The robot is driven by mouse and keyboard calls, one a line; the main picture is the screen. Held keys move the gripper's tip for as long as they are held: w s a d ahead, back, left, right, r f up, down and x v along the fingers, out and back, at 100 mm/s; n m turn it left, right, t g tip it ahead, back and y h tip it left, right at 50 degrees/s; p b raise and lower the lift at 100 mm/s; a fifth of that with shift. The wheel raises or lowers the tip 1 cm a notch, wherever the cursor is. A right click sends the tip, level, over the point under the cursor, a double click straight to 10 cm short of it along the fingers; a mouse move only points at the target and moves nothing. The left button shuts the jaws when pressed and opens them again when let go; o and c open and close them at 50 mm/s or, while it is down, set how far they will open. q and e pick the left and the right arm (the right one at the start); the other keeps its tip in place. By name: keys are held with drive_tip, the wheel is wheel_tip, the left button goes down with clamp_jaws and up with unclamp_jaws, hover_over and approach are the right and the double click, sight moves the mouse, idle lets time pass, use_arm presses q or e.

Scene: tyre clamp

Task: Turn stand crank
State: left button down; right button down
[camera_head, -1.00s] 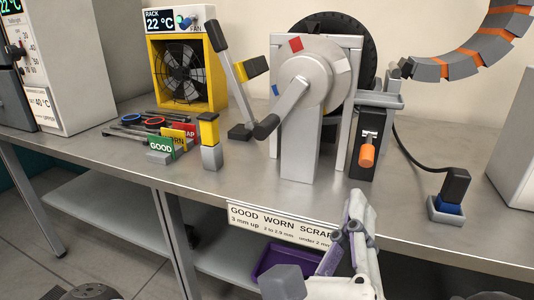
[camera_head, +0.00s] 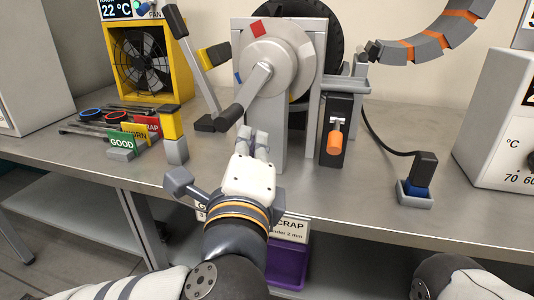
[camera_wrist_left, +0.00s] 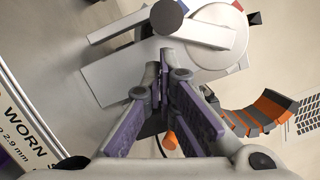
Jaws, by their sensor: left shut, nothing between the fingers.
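The stand (camera_head: 268,135) is a grey upright with a round disc (camera_head: 286,48) in front of a black tyre (camera_head: 322,15). Its crank (camera_head: 245,95) slopes from the disc's centre down left to a dark knob (camera_head: 228,117). My left gripper (camera_head: 257,143) is just below and right of the knob, in front of the upright. In the left wrist view its purple-padded fingers (camera_wrist_left: 164,72) meet at the tips with nothing between them. The knob (camera_wrist_left: 168,16) and crank (camera_wrist_left: 205,33) show beyond the tips, and I see no grip on them. My right gripper is not in view.
A dark-ended lever (camera_head: 196,62) stands left of the disc. A yellow-topped block (camera_head: 173,140) and coloured label cards (camera_head: 137,133) are left of my gripper. An orange handle (camera_head: 335,141) and a blue plug in a grey holder (camera_head: 414,190) are right. A purple bin (camera_head: 288,262) sits below.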

use_arm(q)
drive_tip(key=shift+w+a, duration=0.1)
drive_tip(key=shift+a, duration=0.15)
drive_tip(key=a+m, duration=0.1)
drive_tip(key=m, duration=0.1)
drive_tip(key=shift+w+a+r+m+b, duration=0.15)
drive_tip(key=shift+w+a+m+b, duration=0.15)
drive_tip(key=shift+a+b, duration=0.1)
